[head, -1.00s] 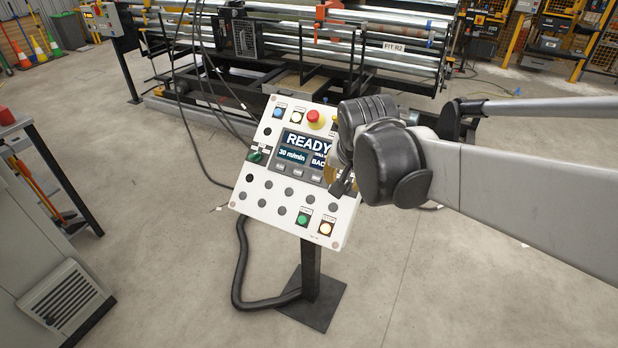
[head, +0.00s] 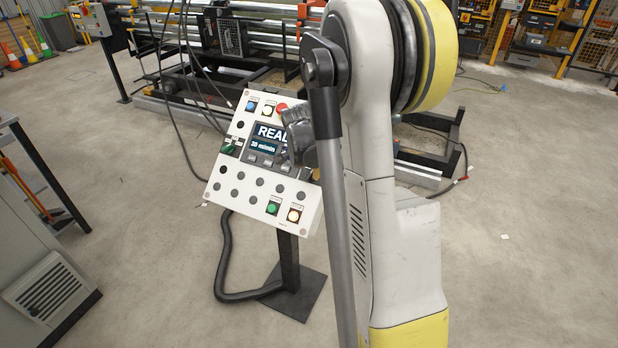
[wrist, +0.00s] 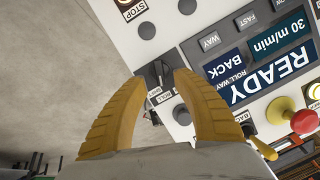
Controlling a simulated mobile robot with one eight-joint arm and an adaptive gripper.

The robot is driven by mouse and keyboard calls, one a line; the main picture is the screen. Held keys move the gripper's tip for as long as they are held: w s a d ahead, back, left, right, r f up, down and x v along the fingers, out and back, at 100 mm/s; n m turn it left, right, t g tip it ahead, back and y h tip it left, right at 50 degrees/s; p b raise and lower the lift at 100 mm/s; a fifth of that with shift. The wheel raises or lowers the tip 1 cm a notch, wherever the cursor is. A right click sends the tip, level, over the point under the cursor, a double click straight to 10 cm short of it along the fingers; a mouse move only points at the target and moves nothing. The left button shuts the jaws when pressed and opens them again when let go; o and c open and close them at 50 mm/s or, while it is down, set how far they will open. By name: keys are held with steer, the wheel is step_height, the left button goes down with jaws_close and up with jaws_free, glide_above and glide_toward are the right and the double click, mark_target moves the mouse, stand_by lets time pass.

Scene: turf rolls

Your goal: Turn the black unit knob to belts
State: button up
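The black unit knob (wrist: 154,74) shows in the wrist view on the white control panel (wrist: 205,17), with small labels beside it. My gripper (wrist: 159,78) has two yellow fingers spread apart, with the knob between their tips in the picture. I cannot tell whether a finger touches it or exactly where the knob points. In the head view the panel (head: 213,192) stands tilted on a post. My arm hides its right side there, including the knob and my fingers.
The panel screen (wrist: 268,55) reads READY, BACK and 30 m/min. A red mushroom button (wrist: 292,124) and a yellow-tipped lever (wrist: 262,149) lie right of the fingers. In the head view, a green selector (head: 228,148) sits at the panel's left edge. A cable (head: 222,265) hangs below.

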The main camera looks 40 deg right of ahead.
mark_target(311, 172)
steer(key=shift+b+x, duration=0.5)
steer(key=shift+x, duration=1.35)
jaws_close()
